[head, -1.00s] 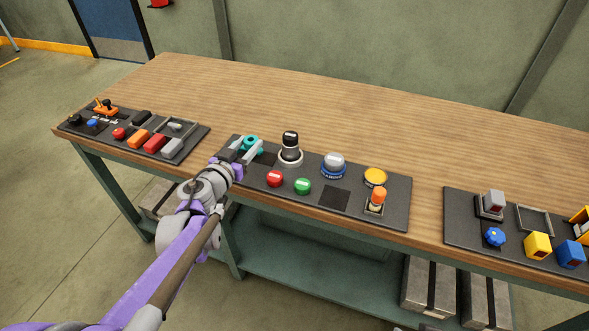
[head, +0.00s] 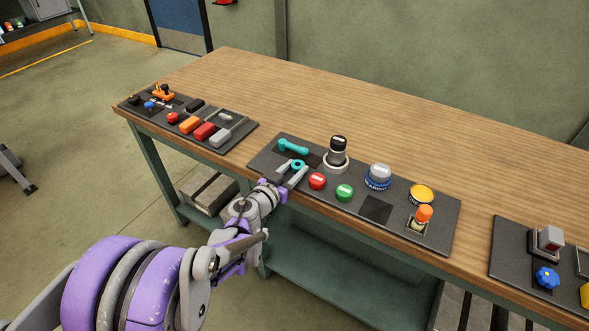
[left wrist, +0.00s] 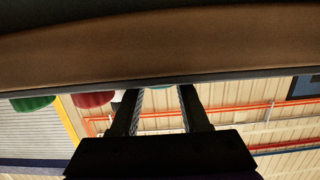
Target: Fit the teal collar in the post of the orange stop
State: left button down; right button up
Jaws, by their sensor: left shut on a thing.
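A small teal collar (head: 298,165), ring-shaped, is between the fingertips of my left gripper (head: 291,171), shut on it at the front left of the middle panel. In the left wrist view, a teal sliver (left wrist: 160,87) shows between the fingers. A separate teal handle-like piece (head: 292,146) lies just behind. An orange piece with a dark top (head: 162,91) stands on the left panel; an orange-capped post (head: 424,214) stands on the middle panel. I cannot tell for sure which is the orange stop. My right gripper is not in view.
The middle panel (head: 405,205) carries a black-topped knob (head: 338,150), red (head: 317,181) and green (head: 344,192) buttons, and a blue-ringed dial (head: 378,176). The left panel (head: 235,134) holds several blocks. The wooden bench (head: 330,95) is clear behind the panels.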

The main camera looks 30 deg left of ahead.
pick_arm(q)
jog(key=shift+c, duration=2)
grip_release()
